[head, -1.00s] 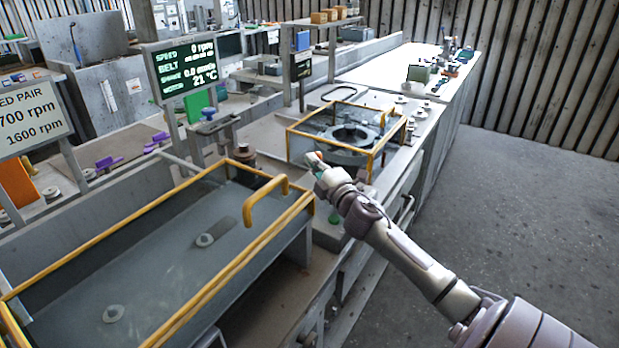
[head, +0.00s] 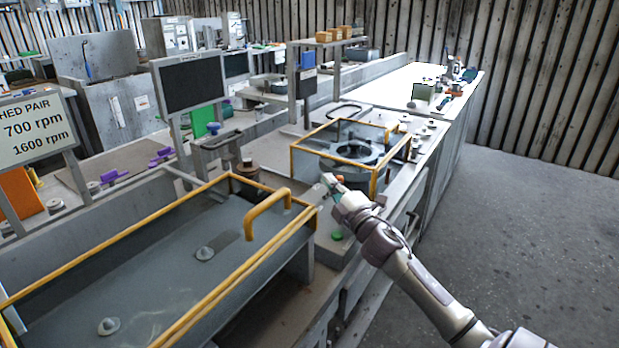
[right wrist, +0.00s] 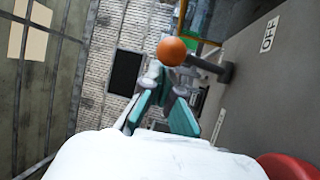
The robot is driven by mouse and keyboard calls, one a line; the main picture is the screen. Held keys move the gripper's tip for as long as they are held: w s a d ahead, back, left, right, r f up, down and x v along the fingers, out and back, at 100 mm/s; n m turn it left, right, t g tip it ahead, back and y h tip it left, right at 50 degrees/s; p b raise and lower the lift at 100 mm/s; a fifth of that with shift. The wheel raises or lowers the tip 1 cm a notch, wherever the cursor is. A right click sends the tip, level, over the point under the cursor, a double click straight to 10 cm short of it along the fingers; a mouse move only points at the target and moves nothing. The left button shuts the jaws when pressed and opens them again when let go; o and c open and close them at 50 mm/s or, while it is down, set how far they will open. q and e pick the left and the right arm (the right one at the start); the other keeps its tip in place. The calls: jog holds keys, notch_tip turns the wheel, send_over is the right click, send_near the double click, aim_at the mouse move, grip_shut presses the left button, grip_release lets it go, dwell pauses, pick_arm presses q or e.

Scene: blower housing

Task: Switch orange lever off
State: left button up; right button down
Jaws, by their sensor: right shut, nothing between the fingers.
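The orange lever shows in the right wrist view as an orange ball knob (right wrist: 172,51) on a dark rod, standing off a grey panel. A white OFF label (right wrist: 268,33) is on that panel, to the right of the knob. My right gripper (right wrist: 163,88) has teal fingers, shut and empty, just below the knob in the picture; I cannot tell whether they touch it. My left gripper is not in view.
The yellow-framed guard (head: 376,179) over a round housing stands behind my right gripper. A yellow-edged tank (head: 175,235) lies to the left. A green button (head: 337,235) is below the gripper. The display (head: 192,82) is dark. Floor at right is clear.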

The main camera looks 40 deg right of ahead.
jog(key=v, duration=1.2)
dwell(0.5)
